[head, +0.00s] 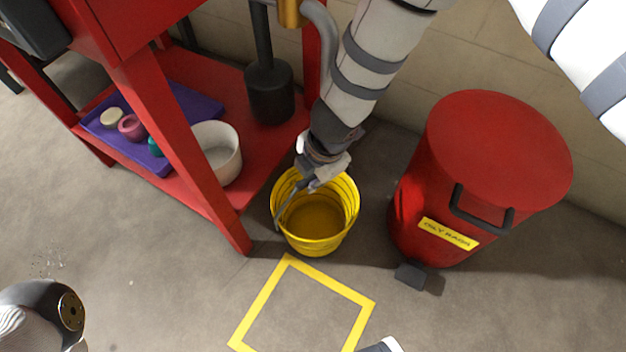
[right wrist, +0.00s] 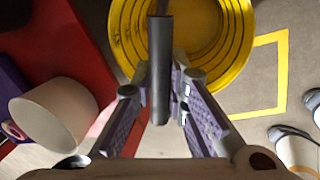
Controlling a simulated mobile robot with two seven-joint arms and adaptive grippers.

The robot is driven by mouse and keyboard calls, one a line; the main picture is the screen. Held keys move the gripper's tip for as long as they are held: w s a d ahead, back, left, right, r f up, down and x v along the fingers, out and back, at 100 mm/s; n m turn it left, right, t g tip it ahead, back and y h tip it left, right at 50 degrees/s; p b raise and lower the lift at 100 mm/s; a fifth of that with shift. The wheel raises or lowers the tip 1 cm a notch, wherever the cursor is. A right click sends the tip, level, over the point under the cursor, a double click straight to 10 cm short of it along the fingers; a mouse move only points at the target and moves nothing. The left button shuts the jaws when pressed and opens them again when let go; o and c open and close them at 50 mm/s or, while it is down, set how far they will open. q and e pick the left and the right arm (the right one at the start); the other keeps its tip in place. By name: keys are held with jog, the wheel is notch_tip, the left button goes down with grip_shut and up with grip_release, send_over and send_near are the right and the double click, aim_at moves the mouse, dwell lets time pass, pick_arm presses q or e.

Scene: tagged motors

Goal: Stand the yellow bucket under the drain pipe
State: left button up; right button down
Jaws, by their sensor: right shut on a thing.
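The yellow bucket (head: 328,242) is upright just beyond the yellow floor square, beside the red stand's right edge. I cannot tell whether its base touches the floor. My right gripper (head: 312,186) is over the bucket's mouth, shut on its dark handle grip. In the right wrist view the grip (right wrist: 160,60) lies between the fingers, with the bucket (right wrist: 238,40) beyond. The grey drain pipe (head: 328,42) curves down from a brass fitting (head: 290,12) above and behind the bucket. My right arm hides its lower end. My left gripper is out of view.
A red "oily rags" bin (head: 425,190) with a pedal stands to the right. The red stand's shelf (head: 255,150) holds a white container (head: 228,165) and a purple tray (head: 190,100) with small items. The yellow floor square (head: 262,300) is empty.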

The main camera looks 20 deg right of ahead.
pick_arm(q)
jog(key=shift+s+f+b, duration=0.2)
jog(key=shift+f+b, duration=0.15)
jog(key=shift+b, duration=0.05)
pick_arm(e)
jog(key=shift+s+x, duration=0.2)
jog(key=shift+x, duration=0.8)
jog(key=shift+f, duration=0.1)
jog(key=c, duration=1.6)
grip_release()
